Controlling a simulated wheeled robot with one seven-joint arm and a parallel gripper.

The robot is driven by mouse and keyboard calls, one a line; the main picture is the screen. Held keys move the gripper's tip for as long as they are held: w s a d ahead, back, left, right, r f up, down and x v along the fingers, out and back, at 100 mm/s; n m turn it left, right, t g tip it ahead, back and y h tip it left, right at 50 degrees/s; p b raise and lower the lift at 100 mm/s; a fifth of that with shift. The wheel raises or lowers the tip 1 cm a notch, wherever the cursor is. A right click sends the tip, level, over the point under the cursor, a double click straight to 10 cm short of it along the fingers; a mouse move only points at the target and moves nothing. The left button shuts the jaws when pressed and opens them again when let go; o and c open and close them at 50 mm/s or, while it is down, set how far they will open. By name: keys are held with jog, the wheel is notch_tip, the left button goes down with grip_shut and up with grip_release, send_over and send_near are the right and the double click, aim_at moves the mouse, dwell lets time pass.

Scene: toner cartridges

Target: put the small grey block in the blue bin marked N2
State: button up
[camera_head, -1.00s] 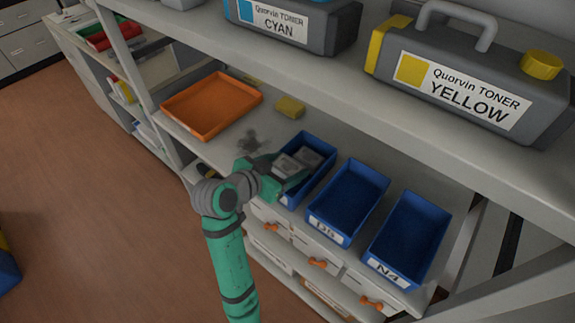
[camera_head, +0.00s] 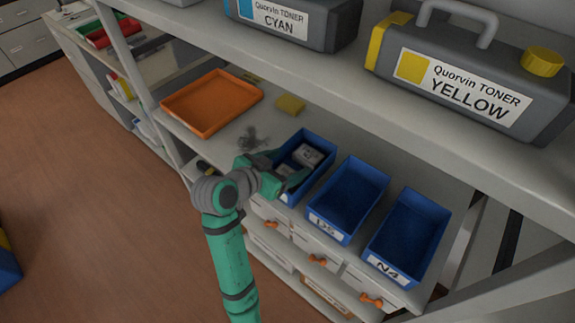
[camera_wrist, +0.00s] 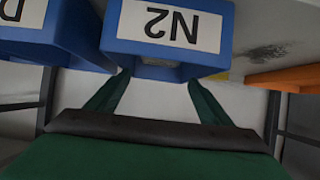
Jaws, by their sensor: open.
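The blue bin marked N2 (camera_wrist: 165,65) shows upside down in the wrist view, its label facing my gripper. In the head view it is the leftmost blue bin (camera_head: 325,142), its label hidden behind my gripper. A small grey block (camera_head: 308,156) lies inside it, and a second grey shape (camera_head: 287,169) lies lower in the bin, partly hidden by my gripper. My gripper (camera_head: 287,180) is at the bin's front edge. In the wrist view my gripper (camera_wrist: 159,82) has its fingers spread apart with nothing held between them.
Two empty blue bins, D5 (camera_head: 348,199) and N4 (camera_head: 408,238), stand to the right. An orange tray (camera_head: 212,103) and a yellow block (camera_head: 290,105) lie to the left and behind. The upper shelf (camera_head: 330,75) carries toner containers and overhangs the bins.

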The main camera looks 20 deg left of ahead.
jog(key=v, duration=1.2)
